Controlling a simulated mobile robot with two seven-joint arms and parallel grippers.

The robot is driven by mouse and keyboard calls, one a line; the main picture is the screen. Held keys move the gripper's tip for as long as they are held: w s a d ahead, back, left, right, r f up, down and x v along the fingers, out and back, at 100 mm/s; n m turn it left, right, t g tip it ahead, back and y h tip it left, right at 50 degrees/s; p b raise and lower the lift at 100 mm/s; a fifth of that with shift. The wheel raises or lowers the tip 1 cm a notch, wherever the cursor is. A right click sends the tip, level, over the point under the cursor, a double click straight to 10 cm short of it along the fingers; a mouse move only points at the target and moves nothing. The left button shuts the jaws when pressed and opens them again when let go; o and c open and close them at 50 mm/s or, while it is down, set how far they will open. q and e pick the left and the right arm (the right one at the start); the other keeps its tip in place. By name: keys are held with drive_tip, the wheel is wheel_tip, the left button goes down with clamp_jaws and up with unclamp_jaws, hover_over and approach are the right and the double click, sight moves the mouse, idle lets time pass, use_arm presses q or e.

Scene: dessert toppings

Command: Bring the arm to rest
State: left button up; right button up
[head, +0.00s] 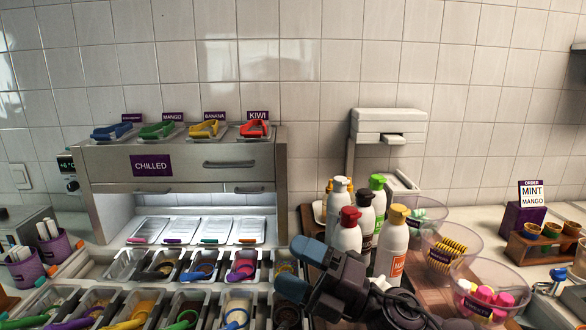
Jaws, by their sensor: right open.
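My right arm (390,305) comes in from the bottom of the head view. Its dark gripper (297,266) points left, with one fingertip above the other. The jaws are open, and I see nothing held between them. The gripper appears in front of the right end of the topping bins, and the arm partly covers the bins and board behind it. My left gripper is not in view.
Squeeze bottles (347,232) stand close behind the right arm. Clear bowls (492,288) sit to its right. Topping bins (155,262) with coloured handles fill the left front. A chilled cabinet (215,160) carries coloured tongs. An order card (532,193) reads mint, mango.

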drive_tip(key=d+f+m+t+h, duration=0.55)
drive_tip(key=d+m+h, duration=0.4)
drive_tip(key=m, duration=0.35)
drive_tip(key=d+f+m+t+h, duration=0.4)
drive_tip(key=d+f+m+h, duration=0.45)
drive_tip(key=m, duration=0.45)
drive_tip(key=s+d+f+m+g+h, duration=0.1)
drive_tip(key=s+d+f+m+g, duration=0.15)
drive_tip(key=s+f+g, duration=0.4)
drive_tip(key=s+d+f+m+g+h, duration=0.1)
drive_tip(key=s+d+f+m+g, duration=0.2)
drive_tip(key=s, duration=0.7)
drive_tip(key=s+d+f+m+g+h, duration=0.1)
drive_tip(key=s+d+f+g+h, duration=0.2)
drive_tip(key=s, duration=0.5)
drive_tip(key=w+f+t+y, duration=0.2)
drive_tip(key=w+f+t, duration=0.5)
drive_tip(key=f, duration=0.4)
drive_tip(key=shift+w+d+f+t, duration=0.15)
drive_tip(key=shift+d+f+t, duration=0.15)
drive_tip(key=shift+f, duration=0.1)
drive_tip(key=shift+n, duration=0.25)
